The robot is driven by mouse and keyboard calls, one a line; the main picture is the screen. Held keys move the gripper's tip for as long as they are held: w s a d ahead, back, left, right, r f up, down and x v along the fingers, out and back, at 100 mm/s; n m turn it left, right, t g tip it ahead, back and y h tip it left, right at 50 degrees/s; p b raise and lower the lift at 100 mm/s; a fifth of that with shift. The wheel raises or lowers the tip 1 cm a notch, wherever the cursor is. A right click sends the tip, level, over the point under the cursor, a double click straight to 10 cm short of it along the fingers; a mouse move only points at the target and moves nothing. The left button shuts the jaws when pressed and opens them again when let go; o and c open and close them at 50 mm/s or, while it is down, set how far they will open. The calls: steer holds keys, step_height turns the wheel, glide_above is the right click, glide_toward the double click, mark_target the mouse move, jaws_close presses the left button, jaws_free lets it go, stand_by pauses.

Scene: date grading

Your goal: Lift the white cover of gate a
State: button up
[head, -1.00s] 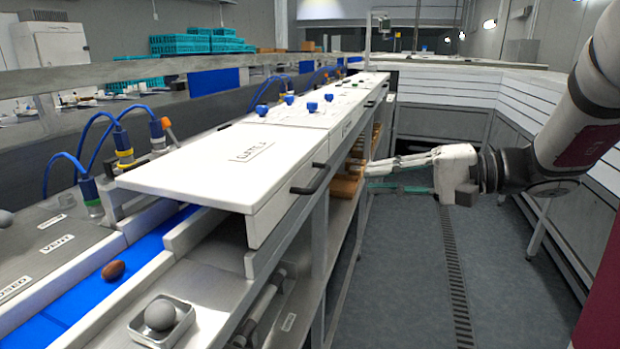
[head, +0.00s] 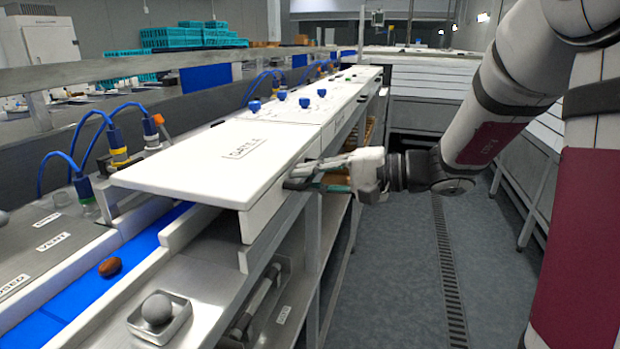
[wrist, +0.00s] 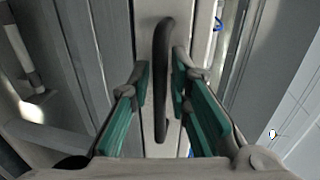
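The white cover of gate a (head: 200,165) lies flat and closed over the blue conveyor in the head view, with a printed label on top. Its dark handle is on the front face; in the wrist view the handle (wrist: 163,80) runs upright between the green finger pads. My gripper (head: 300,177) is at the handle in the head view, and it also shows in the wrist view (wrist: 163,90). The fingers are open, one on each side of the handle. The right pad is very close to the handle; whether it touches I cannot tell. A gap shows on the left.
A brown date (head: 110,267) lies on the blue belt (head: 75,295). A grey ball (head: 157,308) sits in a small metal tray (head: 183,325) in front. Blue hoses (head: 88,125) rise behind the cover. The aisle floor (head: 390,270) is clear.

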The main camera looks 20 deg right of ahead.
jaws_close()
